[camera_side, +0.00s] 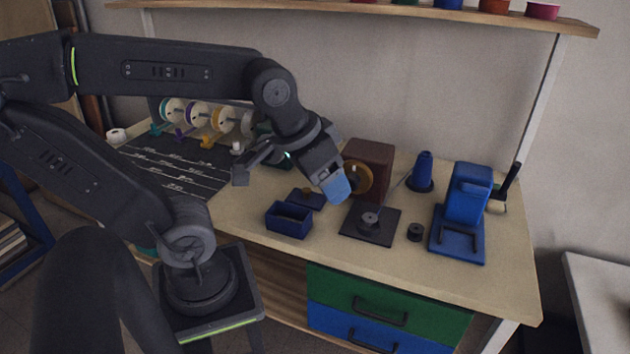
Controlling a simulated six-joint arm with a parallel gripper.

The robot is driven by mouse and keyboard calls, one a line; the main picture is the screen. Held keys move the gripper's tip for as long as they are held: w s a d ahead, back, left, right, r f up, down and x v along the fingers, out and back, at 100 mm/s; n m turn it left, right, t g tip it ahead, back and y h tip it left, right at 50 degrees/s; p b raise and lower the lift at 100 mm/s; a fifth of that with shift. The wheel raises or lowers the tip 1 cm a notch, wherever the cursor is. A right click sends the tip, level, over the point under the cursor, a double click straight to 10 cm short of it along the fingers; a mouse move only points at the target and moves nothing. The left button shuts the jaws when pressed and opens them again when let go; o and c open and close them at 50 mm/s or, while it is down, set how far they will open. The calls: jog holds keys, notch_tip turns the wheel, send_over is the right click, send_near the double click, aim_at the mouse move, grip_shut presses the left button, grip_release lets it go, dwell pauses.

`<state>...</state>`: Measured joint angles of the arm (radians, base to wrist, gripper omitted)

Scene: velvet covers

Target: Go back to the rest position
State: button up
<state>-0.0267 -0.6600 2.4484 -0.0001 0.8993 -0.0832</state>
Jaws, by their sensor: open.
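My gripper (336,190) hangs over the middle of the workbench (300,243), pointing down and slightly right, with blue at its tip. It is open, and I see nothing held in it. It is in front of the brown block with a round wooden disc (358,180), up and left of the black square plate (385,232). A small dark round piece (370,219) stands on that plate. Whether the gripper touches the brown block cannot be told from this view.
An open blue box (288,220) and a dark blue lid-like piece (307,198) lie below the gripper. A small black cylinder (415,232), a blue cone (423,172) and a blue stand (463,212) are to the right. Spools (198,115) stand behind a dark mat (175,165). A shelf (400,10) runs above.

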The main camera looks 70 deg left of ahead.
jog(key=shift+s+d+f+m, duration=0.1)
jog(key=shift+s+d+m, duration=0.2)
jog(key=shift+s+m, duration=0.45)
